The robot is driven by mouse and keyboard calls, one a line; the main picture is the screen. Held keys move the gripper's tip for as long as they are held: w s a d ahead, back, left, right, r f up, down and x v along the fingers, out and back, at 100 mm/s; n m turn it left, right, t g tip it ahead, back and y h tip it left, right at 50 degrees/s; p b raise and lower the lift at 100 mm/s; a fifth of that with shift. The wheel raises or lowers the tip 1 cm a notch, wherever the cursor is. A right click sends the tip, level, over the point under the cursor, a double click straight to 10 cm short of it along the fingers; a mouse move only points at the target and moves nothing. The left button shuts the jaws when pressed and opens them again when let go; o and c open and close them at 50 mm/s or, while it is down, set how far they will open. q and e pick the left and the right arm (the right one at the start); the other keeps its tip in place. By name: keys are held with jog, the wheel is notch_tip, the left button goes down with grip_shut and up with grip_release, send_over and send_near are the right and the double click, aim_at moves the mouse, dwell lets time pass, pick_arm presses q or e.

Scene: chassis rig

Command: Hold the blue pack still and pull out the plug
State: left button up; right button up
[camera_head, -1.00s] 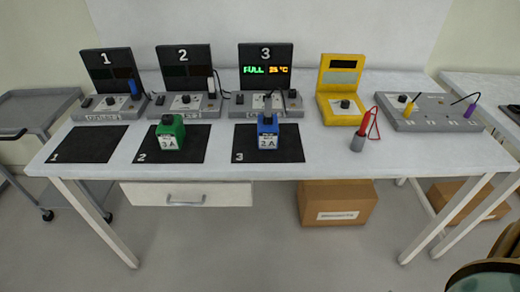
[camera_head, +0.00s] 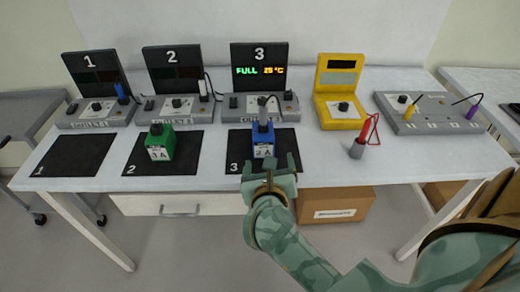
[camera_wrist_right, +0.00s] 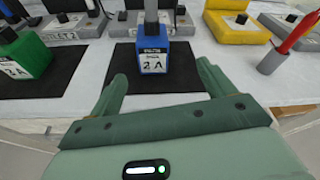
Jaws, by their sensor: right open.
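The blue pack (camera_head: 263,140), labelled 2 A, stands upright on black mat 3 (camera_head: 285,140). A grey plug (camera_head: 264,110) sits on its top, with a dark cable running toward charger 3 (camera_head: 262,80), whose display reads FULL and 25 °C. My right gripper (camera_head: 271,168) is open and empty, in front of the pack at the table's front edge. In the right wrist view the pack (camera_wrist_right: 153,55) shows ahead, between the two spread fingers (camera_wrist_right: 160,85) and apart from them. My left gripper is not in view.
A green pack (camera_head: 160,143) stands on mat 2 (camera_head: 190,150); mat 1 (camera_head: 75,155) is empty. Chargers 1 (camera_head: 95,92) and 2 (camera_head: 172,85) stand behind. A yellow tester (camera_head: 340,95), a red-handled probe (camera_head: 362,140) and a grey panel (camera_head: 430,112) are at right.

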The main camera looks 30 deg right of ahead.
aim_at(263, 134)
pick_arm(q)
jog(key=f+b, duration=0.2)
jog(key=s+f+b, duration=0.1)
jog(key=b, duration=0.1)
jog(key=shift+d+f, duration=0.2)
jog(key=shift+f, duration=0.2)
pick_arm(e)
jog(key=w+d+f, duration=0.1)
jog(key=w+d, duration=0.1)
jog(key=w, duration=0.2)
jog(key=w+d+f+m+y, duration=0.1)
jog(key=w+d, duration=0.1)
jog(key=w, duration=0.2)
jog(key=w+d+f+m, duration=0.1)
jog(key=w+d, duration=0.2)
jog(key=w, duration=0.2)
jog(key=shift+w+f, duration=0.1)
jog(key=shift+f, duration=0.3)
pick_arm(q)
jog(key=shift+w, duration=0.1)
pick_arm(e)
jog(key=shift+c, duration=0.3)
jog(key=c, duration=1.3)
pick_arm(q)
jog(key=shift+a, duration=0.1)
pick_arm(e)
jog(key=o, duration=1.4)
jog(key=shift+c, duration=0.2)
